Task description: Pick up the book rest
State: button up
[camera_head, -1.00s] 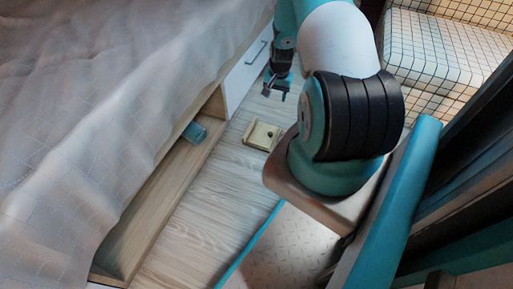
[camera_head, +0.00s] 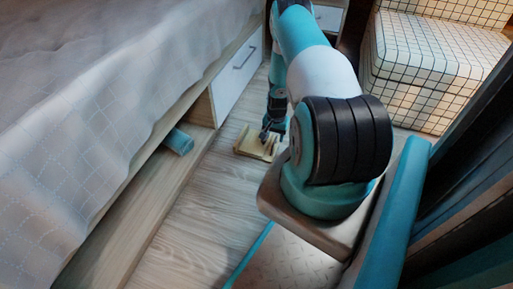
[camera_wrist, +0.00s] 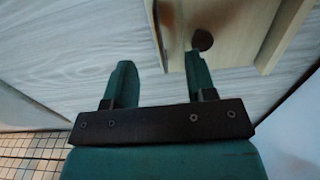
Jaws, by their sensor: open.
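The book rest, a pale wooden piece (camera_head: 254,147), lies on the floor beside the drawer bed. It also shows in the wrist view (camera_wrist: 232,22), with a dark round knob or hole near its lower edge. My gripper (camera_head: 268,135) is just above it, pointing down in the head view. In the wrist view my gripper (camera_wrist: 158,75) is open, with its two teal fingers apart. The right finger overlaps the near edge of the wood, and the left finger is over bare floor. Nothing is between the fingers that I can make out. Whether they touch the wood I cannot tell.
A white drawer front (camera_head: 236,78) stands behind. A checked seat (camera_head: 435,60) is at the right. Bare floor (camera_head: 195,210) lies in front.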

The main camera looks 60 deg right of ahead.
aim_at(274, 142)
jog(key=shift+w+d+f+b, duration=0.1)
jog(key=shift+d+f+b, duration=0.1)
jog(key=shift+f+b, duration=1.1)
jog(key=shift+w+d+f+b, duration=0.1)
jog(key=shift+d+f+b, duration=0.05)
jog(key=shift+f+b, duration=1.1)
jog(key=shift+p, duration=0.3)
grip_shut()
